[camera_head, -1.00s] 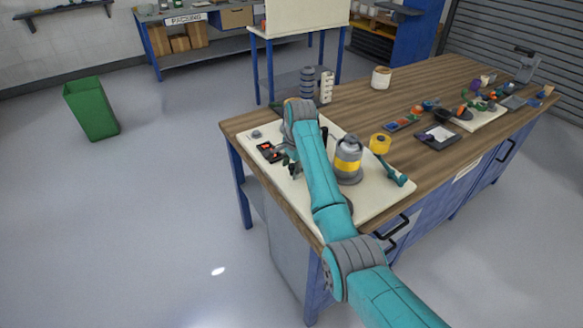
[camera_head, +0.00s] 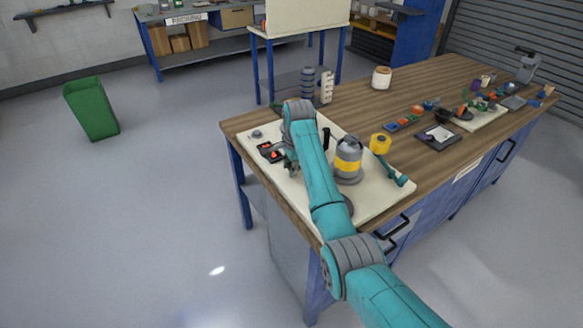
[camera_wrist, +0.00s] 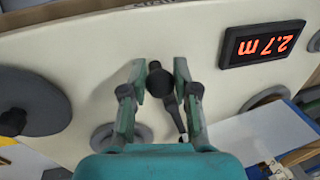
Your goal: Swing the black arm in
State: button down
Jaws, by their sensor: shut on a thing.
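The black arm (camera_wrist: 159,83), with a round knob, is between the fingertips of my gripper (camera_wrist: 160,76) in the wrist view. My gripper is shut on it at the knob. Its thin shank runs down and slightly right. In the head view my gripper (camera_head: 291,165) is small and partly hidden by my own arm, over the cream board (camera_head: 377,205). The black arm cannot be made out clearly there.
A display (camera_wrist: 262,43) reading 2.7 m lies right of my gripper. A dark round roller (camera_wrist: 33,100) is at left. In the head view, a grey and yellow cylinder (camera_head: 348,160) and a yellow spool (camera_head: 380,144) stand right of my arm.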

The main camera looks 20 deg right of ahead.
jog(key=w+m, duration=0.1)
jog(key=m, duration=0.1)
jog(key=shift+w+a+m+h, duration=0.3)
jog(key=shift+w+a+m, duration=0.05)
jog(key=shift+m, duration=0.05)
jog(key=shift+w+a+m+h, duration=0.15)
jog(key=shift+w+m, duration=0.4)
jog(key=shift+m, duration=0.3)
jog(key=shift+w+m+h, duration=0.15)
jog(key=shift+w+m, duration=0.35)
jog(key=shift+m, duration=0.35)
jog(key=c, duration=0.9)
grip_release()
jog(key=shift+o, duration=0.2)
notch_tip(320, 180, up, 12)
jog(key=s, duration=0.2)
jog(key=shift+a, duration=0.3)
jog(key=shift+s+f, duration=0.1)
